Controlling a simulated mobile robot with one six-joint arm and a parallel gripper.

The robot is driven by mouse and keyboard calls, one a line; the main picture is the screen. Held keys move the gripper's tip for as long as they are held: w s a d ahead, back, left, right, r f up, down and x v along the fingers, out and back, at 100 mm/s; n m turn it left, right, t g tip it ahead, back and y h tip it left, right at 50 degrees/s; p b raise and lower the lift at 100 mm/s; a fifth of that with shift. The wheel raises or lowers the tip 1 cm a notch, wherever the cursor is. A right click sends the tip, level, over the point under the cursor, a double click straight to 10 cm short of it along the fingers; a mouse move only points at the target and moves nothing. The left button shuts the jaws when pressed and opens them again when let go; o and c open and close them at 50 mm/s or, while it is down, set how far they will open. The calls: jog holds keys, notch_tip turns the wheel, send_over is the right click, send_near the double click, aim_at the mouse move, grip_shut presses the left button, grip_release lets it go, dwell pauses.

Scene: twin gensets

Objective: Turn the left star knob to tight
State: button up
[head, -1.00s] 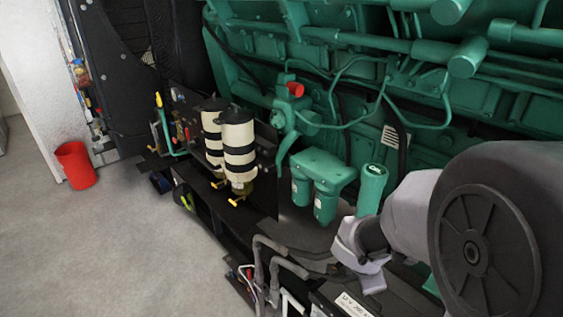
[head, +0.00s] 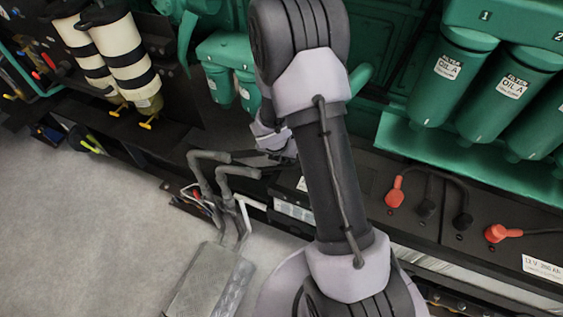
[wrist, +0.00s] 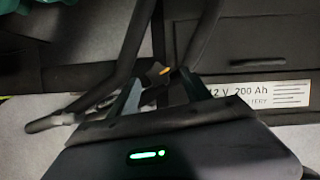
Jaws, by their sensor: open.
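I cannot make out a clear star-shaped knob in either view. Small yellow handles sit below the two cream canisters in the head view; the right one (head: 148,123) is the clearest. In the wrist view, my gripper (wrist: 160,76) is open, its two dark fingers apart. A small orange-yellow piece (wrist: 164,71) shows between the fingertips, too blurred to name. I cannot tell whether it is touched. In the head view, my gripper (head: 255,156) is mostly hidden by my arm and points left, near grey bent pipes.
Grey bent pipes (head: 212,160) rise close to my gripper. A labelled battery (wrist: 268,94) lies at the right in the wrist view. Green oil filters (head: 447,80) and red-capped terminals (head: 397,190) are right of my arm. Open floor (head: 80,230) is at the left.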

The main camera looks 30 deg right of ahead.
jog(key=shift+x, duration=0.85)
jog(key=shift+r, duration=0.1)
grip_shut()
